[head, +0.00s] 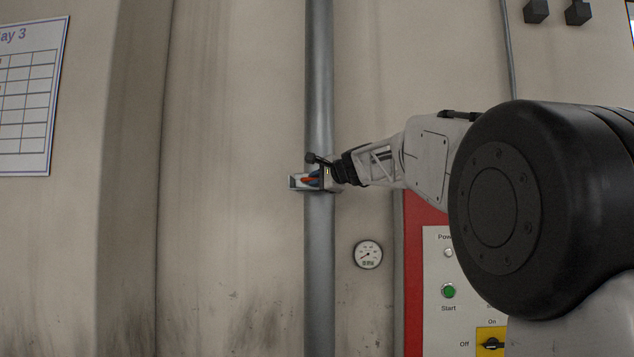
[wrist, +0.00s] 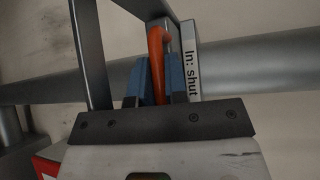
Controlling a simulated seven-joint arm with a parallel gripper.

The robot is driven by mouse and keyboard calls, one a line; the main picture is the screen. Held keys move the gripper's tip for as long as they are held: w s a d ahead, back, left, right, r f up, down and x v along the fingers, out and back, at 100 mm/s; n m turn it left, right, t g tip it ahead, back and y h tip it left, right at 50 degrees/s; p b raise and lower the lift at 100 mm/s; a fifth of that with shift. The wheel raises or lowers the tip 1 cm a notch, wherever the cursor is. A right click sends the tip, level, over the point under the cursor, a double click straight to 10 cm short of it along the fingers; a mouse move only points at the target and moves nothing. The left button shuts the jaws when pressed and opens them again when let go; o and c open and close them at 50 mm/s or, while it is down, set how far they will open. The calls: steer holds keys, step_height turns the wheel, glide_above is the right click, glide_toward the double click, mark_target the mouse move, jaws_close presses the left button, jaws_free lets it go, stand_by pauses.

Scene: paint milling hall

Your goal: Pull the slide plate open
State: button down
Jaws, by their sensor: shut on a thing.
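A pale grey slide fitting (head: 294,182) sits across a vertical grey pipe (head: 319,260). In the wrist view, a pale strip on the fitting (wrist: 191,62) reads "In: shut". An orange grip (wrist: 156,50) of the slide plate stands beside this strip. My gripper (wrist: 160,77) is shut on the orange grip, with a blue finger pad on each side of it. In the head view my gripper (head: 314,179) is at the pipe, small and partly hiding the plate. The rest of the plate is hard to make out.
A round gauge (head: 368,254) is on the wall, below and right of the fitting. A red-edged control panel (head: 437,290) with a green Start button and a yellow switch is at the lower right, partly behind my arm. A wall chart (head: 28,95) hangs at left.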

steer(key=s, duration=0.9)
stand_by(0.4)
steer(key=c, duration=1.1)
jaws_free()
steer(key=shift+c, duration=0.2)
steer(key=shift+d, duration=0.1)
steer(key=v, duration=0.7)
steer(key=shift+s+d, duration=0.15)
steer(key=shift+s, duration=0.1)
steer(key=s+d+f+n+g+h, duration=0.3)
steer(key=s+d+f, duration=0.3)
steer(key=s+f, duration=1)
steer(key=s+d+f+n+g+h, duration=0.2)
steer(key=s+d+f+n+h, duration=0.2)
steer(key=s+f, duration=1.3)
steer(key=s+d+f+n+g+h, duration=0.3)
steer(key=s+d+f, duration=0.5)
steer(key=s+f, duration=0.8)
step_height(320, 180, down, 4)
steer(key=shift+s+f+g+h, duration=0.15)
steer(key=shift+s+g+h, duration=0.2)
steer(key=shift+h, duration=0.55)
